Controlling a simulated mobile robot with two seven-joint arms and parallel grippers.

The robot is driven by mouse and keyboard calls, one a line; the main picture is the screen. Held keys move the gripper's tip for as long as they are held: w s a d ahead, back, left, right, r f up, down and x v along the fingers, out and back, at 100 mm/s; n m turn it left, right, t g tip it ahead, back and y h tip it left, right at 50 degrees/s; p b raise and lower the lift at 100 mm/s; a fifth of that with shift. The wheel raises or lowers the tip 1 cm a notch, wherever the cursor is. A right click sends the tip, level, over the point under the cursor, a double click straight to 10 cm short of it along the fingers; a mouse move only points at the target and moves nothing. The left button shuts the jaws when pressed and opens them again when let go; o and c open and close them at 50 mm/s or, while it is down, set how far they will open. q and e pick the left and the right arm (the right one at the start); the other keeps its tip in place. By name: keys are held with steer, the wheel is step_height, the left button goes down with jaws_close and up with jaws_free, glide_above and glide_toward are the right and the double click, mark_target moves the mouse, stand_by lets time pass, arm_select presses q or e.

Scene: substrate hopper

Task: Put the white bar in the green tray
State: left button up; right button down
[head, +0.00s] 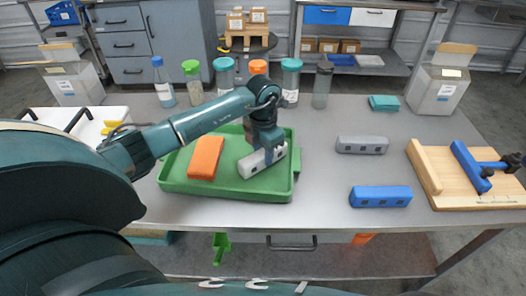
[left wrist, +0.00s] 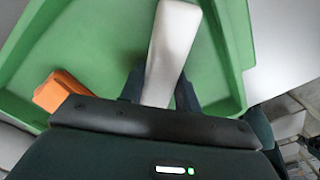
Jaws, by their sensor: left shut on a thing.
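The white bar (head: 252,165) is at the right part of the green tray (head: 240,191) in the head view, at or just above the tray floor; I cannot tell whether it touches. My left gripper (head: 268,151) is shut on it from above. In the left wrist view, the white bar (left wrist: 170,45) runs between the two dark fingers of my left gripper (left wrist: 160,88), with the green tray (left wrist: 100,45) below and around it. An orange bar (head: 205,158) lies in the tray to the left of the white bar. My right gripper is not in view.
A grey bar (head: 362,145) and a blue bar (head: 381,196) lie on the table to the right. A wooden board with a blue clamp (head: 470,185) is at the far right. Several bottles (head: 291,82) stand behind the tray. The table between tray and bars is clear.

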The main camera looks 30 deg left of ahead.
mark_target(263, 151)
arm_select(q)
steer(key=shift+f, duration=0.1)
steer(key=o, duration=1)
steer(key=shift+o, duration=0.2)
steer(key=shift+r, duration=0.35)
step_height(263, 151, up, 12)
steer(key=shift+f+b, duration=0.2)
steer(key=shift+b, duration=0.2)
